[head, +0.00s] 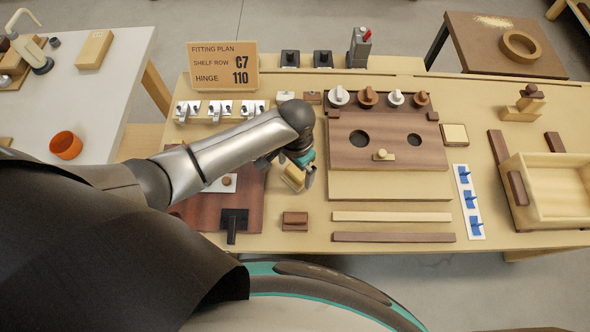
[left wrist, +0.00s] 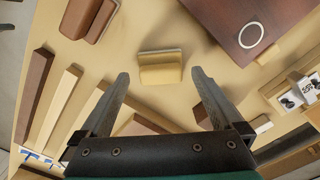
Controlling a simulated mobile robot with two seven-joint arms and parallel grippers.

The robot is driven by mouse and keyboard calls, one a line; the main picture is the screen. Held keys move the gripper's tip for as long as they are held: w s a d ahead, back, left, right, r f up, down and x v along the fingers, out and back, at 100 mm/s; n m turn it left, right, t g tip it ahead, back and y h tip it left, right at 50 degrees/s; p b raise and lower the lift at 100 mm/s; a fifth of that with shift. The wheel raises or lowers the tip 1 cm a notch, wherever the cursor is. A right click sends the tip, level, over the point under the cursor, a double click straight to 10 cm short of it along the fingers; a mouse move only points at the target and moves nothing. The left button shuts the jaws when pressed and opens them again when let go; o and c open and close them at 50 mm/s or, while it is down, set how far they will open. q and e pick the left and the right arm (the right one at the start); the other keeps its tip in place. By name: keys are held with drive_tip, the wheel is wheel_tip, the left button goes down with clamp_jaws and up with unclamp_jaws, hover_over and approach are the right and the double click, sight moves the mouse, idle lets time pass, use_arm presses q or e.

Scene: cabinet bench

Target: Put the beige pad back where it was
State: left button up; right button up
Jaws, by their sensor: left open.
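A small beige pad-like block (head: 291,180) with a stepped top sits on the bench below my left gripper, partly hidden by it in the head view. In the left wrist view the beige block (left wrist: 160,70) lies just ahead of and between the fingertips, apart from both. My left gripper (head: 299,176) is open and empty above the bench; its spread fingers also show in the left wrist view (left wrist: 160,76). Another flat beige square (head: 454,134) with a dark edge lies right of the brown panel. My right gripper is not in view.
A brown two-hole panel (head: 386,145) stands to the right of the gripper. A dark red-brown board (head: 245,205) lies to its left, and a small brown block (head: 295,221) is in front. A wooden tray (head: 555,223) is far right. Bare bench surrounds the beige block.

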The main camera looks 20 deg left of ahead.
sight(295, 173)
use_arm(q)
wheel_tip(295, 173, up, 9)
drive_tip(key=p, duration=0.2)
idle(0.6)
